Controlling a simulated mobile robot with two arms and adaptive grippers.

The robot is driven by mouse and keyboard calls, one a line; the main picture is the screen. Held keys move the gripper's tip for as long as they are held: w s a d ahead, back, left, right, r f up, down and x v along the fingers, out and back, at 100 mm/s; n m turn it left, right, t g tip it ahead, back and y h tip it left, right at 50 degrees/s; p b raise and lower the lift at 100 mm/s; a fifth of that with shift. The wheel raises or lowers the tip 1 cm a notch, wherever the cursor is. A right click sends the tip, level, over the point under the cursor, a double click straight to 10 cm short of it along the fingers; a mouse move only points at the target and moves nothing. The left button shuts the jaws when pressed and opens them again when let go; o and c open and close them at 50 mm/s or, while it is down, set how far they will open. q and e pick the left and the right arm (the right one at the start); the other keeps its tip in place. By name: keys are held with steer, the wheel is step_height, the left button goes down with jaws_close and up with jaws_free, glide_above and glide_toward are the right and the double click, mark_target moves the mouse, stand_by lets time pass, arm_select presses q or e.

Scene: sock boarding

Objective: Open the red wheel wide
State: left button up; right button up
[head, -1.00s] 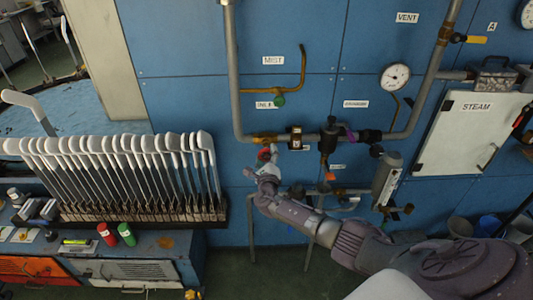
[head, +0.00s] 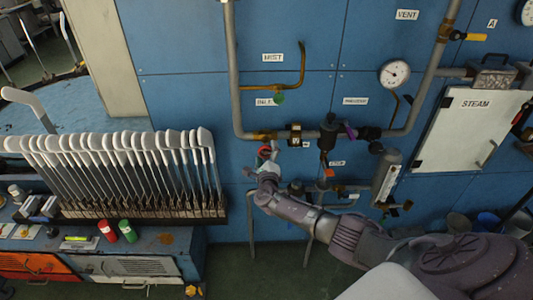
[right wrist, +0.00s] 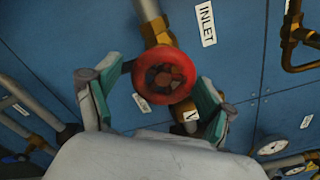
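The red wheel (right wrist: 163,75) is a round handwheel on a brass valve at the left end of the pipe run. It shows small in the head view (head: 265,150) and large in the right wrist view. My right gripper (right wrist: 155,92) is open, with one green-padded finger to the left of the wheel and one to the right. Gaps show between the pads and the rim; how deep the wheel sits between them is hard to tell. In the head view my right gripper (head: 267,164) is just below the wheel and partly covers it. My left gripper is not in view.
The INLET label (right wrist: 207,22) is beside the brass valve. Grey pipes (head: 237,80), a gauge (head: 394,73) and a grey cylinder (head: 386,178) are on the blue wall. A rack of sock boards (head: 140,214) stands at the left.

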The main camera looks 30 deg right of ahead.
steer(key=shift+r, duration=0.1)
steer(key=v, duration=1.2)
steer(key=shift+w, duration=0.1)
stand_by(0.3)
